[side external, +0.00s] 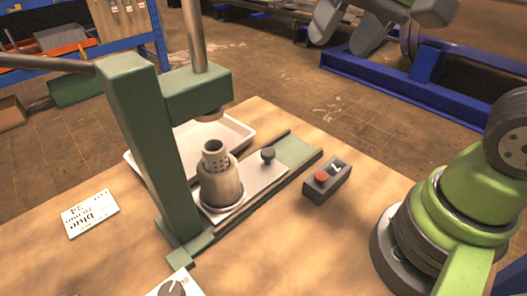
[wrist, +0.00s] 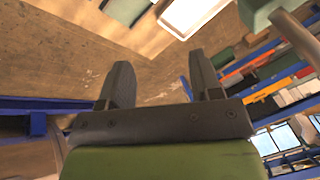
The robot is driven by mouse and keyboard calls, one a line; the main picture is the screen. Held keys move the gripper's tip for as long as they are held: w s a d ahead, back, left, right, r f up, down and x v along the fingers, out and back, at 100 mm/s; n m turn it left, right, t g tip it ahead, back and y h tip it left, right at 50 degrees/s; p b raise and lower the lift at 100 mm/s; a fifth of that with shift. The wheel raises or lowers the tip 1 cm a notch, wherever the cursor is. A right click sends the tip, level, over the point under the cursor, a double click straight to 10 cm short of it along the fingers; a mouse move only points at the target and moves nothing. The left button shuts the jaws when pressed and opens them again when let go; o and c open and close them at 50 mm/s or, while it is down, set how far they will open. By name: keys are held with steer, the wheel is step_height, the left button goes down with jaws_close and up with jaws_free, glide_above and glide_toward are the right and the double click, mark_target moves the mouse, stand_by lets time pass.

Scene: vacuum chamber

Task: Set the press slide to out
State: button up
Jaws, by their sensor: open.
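The press slide is a pale flat plate (side external: 262,178) with a dark round knob (side external: 268,154), on a green rail (side external: 298,150). A beige perforated canister (side external: 220,185) stands upright on the slide's near-left part, roughly below the ram of the green press (side external: 133,130). Bare green rail shows beyond the knob, at the far right end. My gripper (wrist: 163,80) is open with nothing between its fingers in the wrist view. In the side view my gripper (side external: 337,42) is raised at the top right, well apart from the slide and knob.
A dark box with a red button (side external: 321,177) sits right of the rail. A white tray (side external: 245,128) lies behind the press. A card marked "blue" (side external: 90,213) lies at left, and a dial plate (side external: 172,290) at the front edge.

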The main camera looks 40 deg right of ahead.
steer(key=w+f+m+g, duration=0.2)
steer(key=w+f+g, duration=0.1)
steer(key=w+f, duration=0.4)
steer(key=g+h, duration=0.1)
glide_above(268, 152)
step_height(268, 152, down, 8)
steer(key=shift+f+m+g, duration=0.3)
steer(key=shift+f+m, duration=0.2)
steer(key=shift+f, duration=0.05)
step_height(268, 152, down, 9)
steer(key=shift+f, duration=0.1)
jaws_close()
steer(key=d, duration=1.1)
steer(key=shift+w+d, duration=0.1)
steer(key=shift+d, duration=0.3)
